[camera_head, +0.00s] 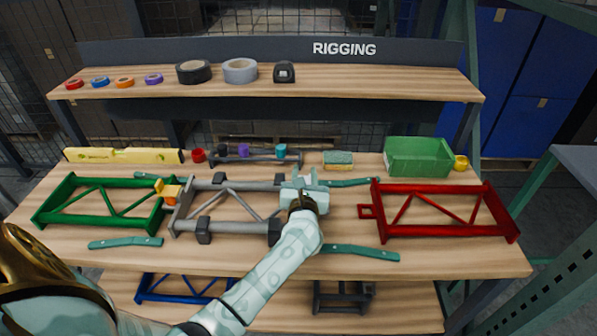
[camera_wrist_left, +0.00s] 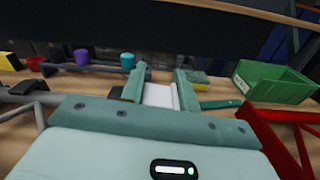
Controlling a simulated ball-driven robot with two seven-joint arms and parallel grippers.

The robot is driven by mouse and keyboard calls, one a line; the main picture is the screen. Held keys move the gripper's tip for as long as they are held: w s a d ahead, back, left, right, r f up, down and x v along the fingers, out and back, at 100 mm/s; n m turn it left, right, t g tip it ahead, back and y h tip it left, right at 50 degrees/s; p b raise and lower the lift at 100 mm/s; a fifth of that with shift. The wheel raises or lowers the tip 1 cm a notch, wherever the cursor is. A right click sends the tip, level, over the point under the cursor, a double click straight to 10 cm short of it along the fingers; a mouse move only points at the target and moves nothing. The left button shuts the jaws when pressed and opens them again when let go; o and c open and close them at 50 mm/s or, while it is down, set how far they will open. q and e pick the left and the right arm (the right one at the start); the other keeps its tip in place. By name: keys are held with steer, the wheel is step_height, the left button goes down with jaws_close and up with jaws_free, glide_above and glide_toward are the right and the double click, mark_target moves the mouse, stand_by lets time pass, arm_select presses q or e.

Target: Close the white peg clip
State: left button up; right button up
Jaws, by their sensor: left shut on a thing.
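My left gripper (camera_head: 304,182) is at the right end of the grey truss frame (camera_head: 230,188), its wrist reaching in from below. In the left wrist view its two pale green fingers (camera_wrist_left: 160,90) are shut on a white piece, the white peg clip (camera_wrist_left: 159,96), which shows between them. In the head view the gripper hides the clip, and I cannot tell how far it is closed. The red truss frame (camera_head: 440,231) lies to the right of the gripper. The green truss frame (camera_head: 110,182) is to the left, with an orange clip (camera_head: 167,190) at its joint with the grey frame. My right gripper is not in view.
Green bars (camera_head: 126,243) lie on the bench front and back. A green bin (camera_head: 418,158), a sponge (camera_head: 338,160), a yellow level (camera_head: 124,155) and a rack of coloured pegs (camera_head: 258,159) stand behind. A shelf with tape rolls (camera_head: 240,71) runs above the back.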

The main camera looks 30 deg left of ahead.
arm_select(q)
steer(key=m+p, duration=0.1)
steer(key=m, duration=0.1)
steer(key=w+d+m, duration=0.1)
steer(key=shift+d+r+m+p, duration=0.1)
steer(key=shift+d+m+p, duration=0.1)
steer(key=shift+m+p, duration=0.2)
steer(key=m, duration=0.1)
steer(key=d+m, duration=0.1)
steer(key=m, duration=0.1)
steer(key=w+m+p, duration=0.1)
steer(key=shift+d+f+m, duration=0.3)
steer(key=shift+d+f, duration=0.05)
steer(key=shift+d, duration=0.05)
steer(key=m, duration=0.1)
steer(key=d+f+m, duration=0.1)
steer(key=m, duration=0.1)
steer(key=w+m, duration=0.1)
steer(key=shift+d+f, duration=0.2)
steer(key=shift+d, duration=0.05)
steer(key=shift+w+d+f+m, duration=0.15)
steer(key=shift+f+m, duration=0.25)
steer(key=shift+m, duration=0.7)
steer(key=shift+w+d+f+m, duration=0.1)
steer(key=shift+d+f+m, duration=0.25)
steer(key=shift+m, duration=0.75)
steer(key=shift+a, duration=0.1)
steer(key=o, duration=0.9)
steer(key=shift+s+f, duration=0.1)
